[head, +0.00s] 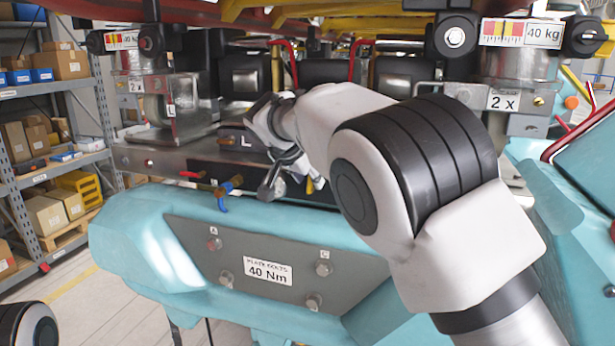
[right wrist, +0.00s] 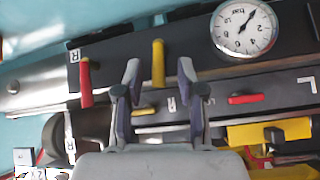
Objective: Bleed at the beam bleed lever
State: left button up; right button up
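In the right wrist view my right gripper (right wrist: 160,72) is open, its two fingers apart. A yellow lever (right wrist: 158,60) on the dark beam shows between the fingertips, with a gap on each side. I cannot tell how deep the fingers reach around it. A red lever (right wrist: 86,82) stands to its left beside an R label. A round bar gauge (right wrist: 244,28) sits to its right. In the head view my right gripper (head: 268,125) is at the beam beside an L label, partly hidden by my arm. My left gripper is out of view.
Below the beam, a second row has a red handle (right wrist: 247,99) and a small yellow handle (right wrist: 145,110). A teal cover with a 40 Nm plate (head: 268,272) lies in front. Hanging 40 kg units (head: 515,62) flank the beam. Shelves (head: 50,150) stand left.

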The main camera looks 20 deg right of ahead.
notch_tip(320, 180, up, 10)
dwell(0.4)
